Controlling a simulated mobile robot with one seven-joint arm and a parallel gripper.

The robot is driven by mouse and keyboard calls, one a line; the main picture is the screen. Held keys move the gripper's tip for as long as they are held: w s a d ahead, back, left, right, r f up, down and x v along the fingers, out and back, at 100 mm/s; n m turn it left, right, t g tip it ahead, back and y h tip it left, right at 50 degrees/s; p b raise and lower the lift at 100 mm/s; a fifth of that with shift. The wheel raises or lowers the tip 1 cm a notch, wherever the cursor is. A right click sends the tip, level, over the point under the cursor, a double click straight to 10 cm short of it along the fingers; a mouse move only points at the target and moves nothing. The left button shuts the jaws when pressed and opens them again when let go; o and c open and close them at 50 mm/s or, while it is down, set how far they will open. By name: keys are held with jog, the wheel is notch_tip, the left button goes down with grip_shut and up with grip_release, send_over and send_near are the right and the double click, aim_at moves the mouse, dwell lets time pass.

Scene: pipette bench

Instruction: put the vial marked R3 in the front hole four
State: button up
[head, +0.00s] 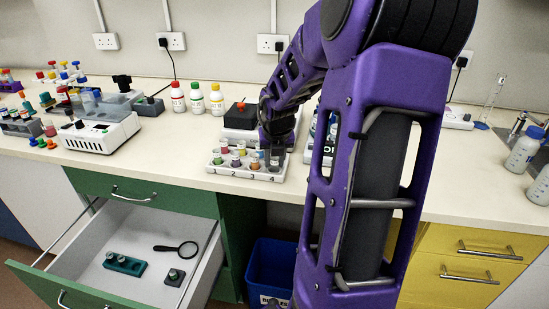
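A white rack (228,171) stands near the front edge of the bench, with several small vials in its holes. Dark figures mark its front face, and a 4 is readable at the right end. The vials have coloured tops, but their markings are too small to read, so I cannot tell which one is R3. My gripper (275,156) points down over the right end of the rack, close to the front hole four. Its fingers are small and dark here, and I cannot tell whether a vial is between them. My purple arm hides what lies right of the rack.
A dark device with a red knob (241,107) stands behind the rack, and three capped bottles (197,98) stand to its left. An open drawer (130,220) below holds a magnifier (176,249) and a green block (125,264).

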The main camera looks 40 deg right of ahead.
jog(key=o, duration=0.3)
jog(key=shift+o, duration=0.2)
jog(key=shift+r, duration=0.25)
jog(key=p+v, duration=0.6)
jog(key=v, duration=0.6)
jog(key=shift+p, duration=0.3)
jog(key=shift+w, duration=0.1)
